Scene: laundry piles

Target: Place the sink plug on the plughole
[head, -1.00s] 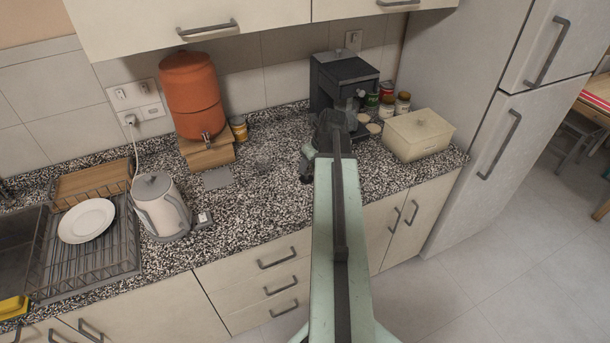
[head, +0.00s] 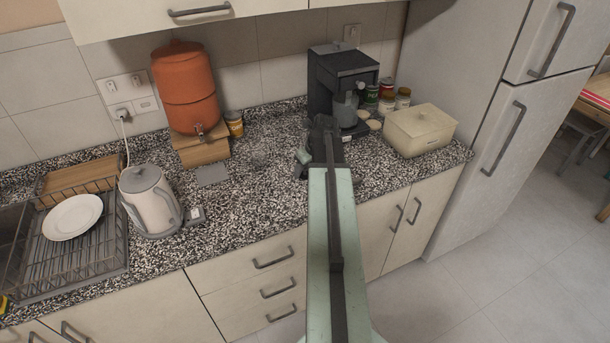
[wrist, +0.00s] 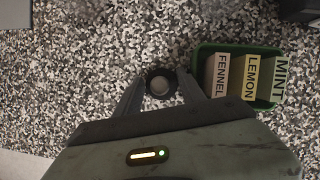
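In the wrist view, the sink plug (wrist: 160,86) is a small dark round piece with a grey knob on the speckled counter. My gripper (wrist: 161,78) has its two fingers apart, one on each side of the plug. I see no clear grip on it, and I cannot tell whether a finger touches it. In the head view my own arm hides the plug and most of the gripper. The sink (head: 12,232) shows in part at the left edge; its plughole is not in view.
A green box (wrist: 239,78) of FENNEL, LEMON and MINT packets stands close right of my gripper. A coffee machine (head: 338,82) is behind the arm, with a cream bread box (head: 420,132) to the right. A kettle (head: 150,200) and dish rack (head: 72,262) stand toward the sink.

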